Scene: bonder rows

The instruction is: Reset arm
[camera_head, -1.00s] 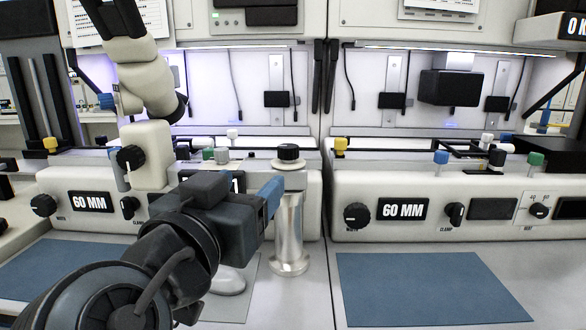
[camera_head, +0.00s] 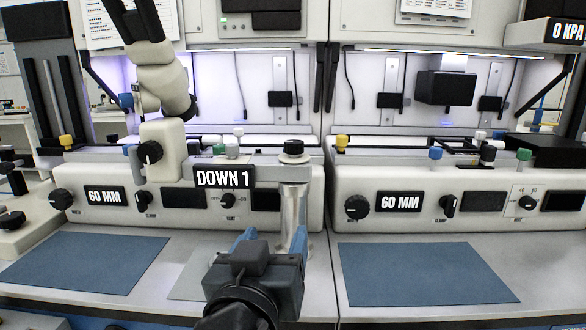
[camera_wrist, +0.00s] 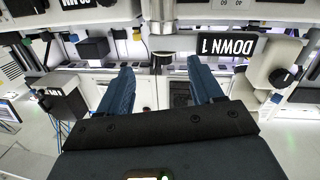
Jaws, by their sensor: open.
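My gripper (camera_head: 272,240) is low in front of the left bonder, its two blue fingers apart and pointing towards the machine. In the wrist view the fingers of my gripper (camera_wrist: 162,72) are spread with nothing held between them. The silver post (camera_head: 292,215) with a black knob (camera_head: 293,147) on top stands just beyond the fingers; its lower part is partly hidden by my gripper. In the wrist view the post (camera_wrist: 160,22) shows beyond the fingertips. I cannot tell whether a finger touches it. The "DOWN 1" label (camera_head: 223,177) is to its left.
The left bonder (camera_head: 100,215) with its microscope (camera_head: 155,75) and the right bonder (camera_head: 400,225) stand side by side. Blue mats (camera_head: 85,265) and (camera_head: 425,273) lie on the bench in front of them. Free room is over the mats.

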